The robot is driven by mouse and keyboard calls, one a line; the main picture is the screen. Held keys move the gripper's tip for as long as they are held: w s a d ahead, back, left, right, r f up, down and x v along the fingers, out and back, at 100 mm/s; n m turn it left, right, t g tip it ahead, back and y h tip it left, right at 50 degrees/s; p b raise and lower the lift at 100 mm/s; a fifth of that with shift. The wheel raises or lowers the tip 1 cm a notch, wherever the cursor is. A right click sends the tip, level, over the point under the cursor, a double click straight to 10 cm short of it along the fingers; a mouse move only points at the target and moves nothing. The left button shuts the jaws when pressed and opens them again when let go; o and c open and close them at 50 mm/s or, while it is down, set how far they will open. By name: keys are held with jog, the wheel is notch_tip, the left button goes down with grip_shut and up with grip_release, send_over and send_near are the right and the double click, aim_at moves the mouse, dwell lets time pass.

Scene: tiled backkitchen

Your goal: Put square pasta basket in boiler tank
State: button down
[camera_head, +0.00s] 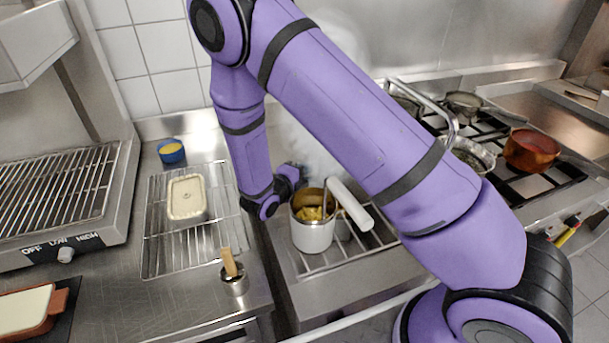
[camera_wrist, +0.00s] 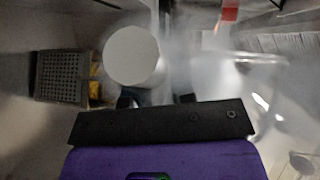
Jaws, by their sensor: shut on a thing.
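The square pasta basket (camera_wrist: 62,78) shows as a grey perforated face at the left of the wrist view. A thick white handle (camera_head: 351,205) slants in the head view; its round end (camera_wrist: 131,56) faces the wrist camera. My gripper (camera_wrist: 155,99) is at this handle's end and appears shut on it; the arm and wrist hide the grip in the head view. The boiler tank (camera_head: 345,283) is the steel unit at the centre, with steam rising behind my arm. The basket's height over the tank is unclear.
A white pot (camera_head: 313,234) with yellow contents stands on the tank's near left part. Left are a wire rack (camera_head: 158,252) with a white tub (camera_head: 186,214), a blue bowl (camera_head: 171,150) and a steel cup (camera_head: 234,283). A copper pot (camera_head: 531,150) stands on the right stove.

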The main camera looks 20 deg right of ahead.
jog(key=shift+f, duration=0.4)
jog(key=c, duration=1)
grip_release()
jog(key=shift+o, duration=0.2)
